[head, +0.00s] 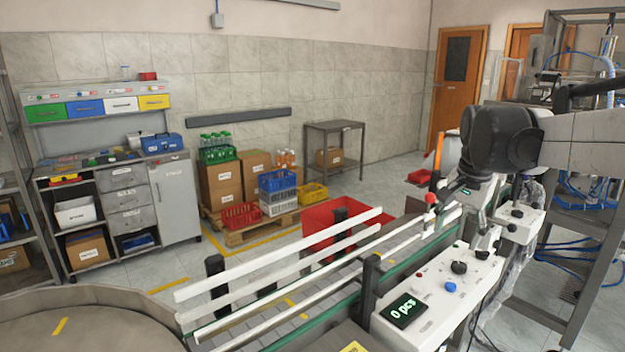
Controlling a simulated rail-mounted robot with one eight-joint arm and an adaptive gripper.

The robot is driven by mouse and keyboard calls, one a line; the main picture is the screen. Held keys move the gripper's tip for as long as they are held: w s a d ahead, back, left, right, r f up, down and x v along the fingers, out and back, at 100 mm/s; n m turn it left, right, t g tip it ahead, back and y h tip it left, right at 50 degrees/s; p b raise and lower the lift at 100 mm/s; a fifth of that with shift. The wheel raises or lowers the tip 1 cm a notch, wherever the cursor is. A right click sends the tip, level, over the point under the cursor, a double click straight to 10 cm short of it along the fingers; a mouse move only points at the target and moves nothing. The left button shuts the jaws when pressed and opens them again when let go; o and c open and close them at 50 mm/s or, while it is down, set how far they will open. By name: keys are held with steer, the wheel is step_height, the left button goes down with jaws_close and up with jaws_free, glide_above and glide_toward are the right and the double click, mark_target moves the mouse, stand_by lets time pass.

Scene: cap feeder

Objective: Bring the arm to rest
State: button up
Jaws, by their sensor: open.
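Part of my arm (582,140) reaches in from the right edge of the head view. Nothing is seen held by the arm.
Below the arm stands a white control box (440,290) with a "0 pcs" display (404,309). A conveyor with white guide rails (290,262) runs to a round table (85,320). A red bin (318,222) stands behind it. A metal frame (590,225) is at right.

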steer(key=s+a+f+n+t, duration=0.1)
steer(key=s+a+f+n, duration=0.2)
steer(key=s, duration=0.5)
steer(key=s+a+f+n+t, duration=0.2)
steer(key=s+a+f+n, duration=0.1)
steer(key=s, duration=0.5)
steer(key=s+a+f+n+t, duration=0.1)
steer(key=s+a+f+n, duration=0.2)
steer(key=s, duration=0.4)
steer(key=shift+s+a+f+t, duration=0.2)
steer(key=shift+s+a+t, duration=0.15)
steer(key=shift+a, duration=0.55)
